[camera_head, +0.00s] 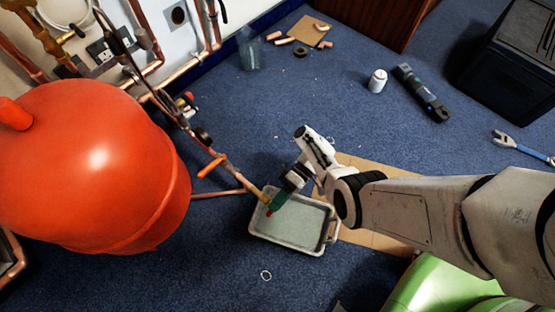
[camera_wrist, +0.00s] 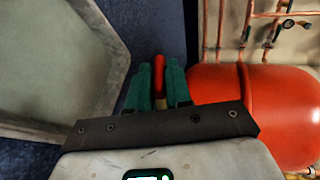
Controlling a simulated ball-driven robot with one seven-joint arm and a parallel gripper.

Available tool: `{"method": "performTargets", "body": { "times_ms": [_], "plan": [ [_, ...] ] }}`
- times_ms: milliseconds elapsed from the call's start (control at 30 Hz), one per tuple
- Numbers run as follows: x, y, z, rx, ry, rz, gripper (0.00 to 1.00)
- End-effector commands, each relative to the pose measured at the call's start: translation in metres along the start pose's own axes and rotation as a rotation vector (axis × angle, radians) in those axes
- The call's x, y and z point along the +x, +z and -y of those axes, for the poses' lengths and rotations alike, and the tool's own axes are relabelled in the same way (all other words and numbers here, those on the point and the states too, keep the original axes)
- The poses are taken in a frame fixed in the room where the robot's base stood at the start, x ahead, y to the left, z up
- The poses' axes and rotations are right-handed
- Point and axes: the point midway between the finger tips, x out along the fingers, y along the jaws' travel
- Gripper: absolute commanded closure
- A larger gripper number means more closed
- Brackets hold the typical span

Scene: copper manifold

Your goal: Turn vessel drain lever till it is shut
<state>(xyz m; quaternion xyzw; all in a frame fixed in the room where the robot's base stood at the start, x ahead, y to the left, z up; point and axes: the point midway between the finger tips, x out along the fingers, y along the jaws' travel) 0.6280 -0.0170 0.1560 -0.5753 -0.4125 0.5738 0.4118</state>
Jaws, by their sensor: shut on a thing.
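The large red-orange vessel (camera_head: 100,165) stands at the left in the head view and at the right in the wrist view (camera_wrist: 255,110). A copper pipe runs down beside it to a brass end (camera_head: 265,194) above the tray's left part. My gripper (camera_head: 276,203) is over the tray, next to that brass end. In the wrist view its green fingers (camera_wrist: 158,78) are closed on a red lever (camera_wrist: 159,68), with a pale brass-coloured part below it. In the head view only a small red tip (camera_head: 268,212) shows; the fingers hide the rest.
A grey metal tray (camera_head: 287,240) lies on the blue carpet, partly over cardboard (camera_head: 375,235). An orange lever (camera_head: 210,167) sits on the pipe above. A white can (camera_head: 377,80), a dark torch-like tool (camera_head: 420,92) and a wrench (camera_head: 522,147) lie farther off.

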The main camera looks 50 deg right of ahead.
Motion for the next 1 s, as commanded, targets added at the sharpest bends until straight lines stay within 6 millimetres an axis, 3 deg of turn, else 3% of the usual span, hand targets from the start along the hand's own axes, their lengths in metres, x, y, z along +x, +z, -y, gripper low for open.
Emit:
{"method": "performTargets", "body": {
  "times_ms": [300,833,867,1000],
  "plan": [
    [0.0006,0.0013,-0.0030,0.004,-0.092,0.002,1.00],
    [0.0005,0.0023,-0.0022,0.004,-0.109,0.004,1.00],
    [0.0006,0.0024,-0.0022,0.005,-0.109,0.005,0.80],
    [0.0005,0.0020,-0.0022,0.004,-0.109,0.004,0.67]
  ]
}}
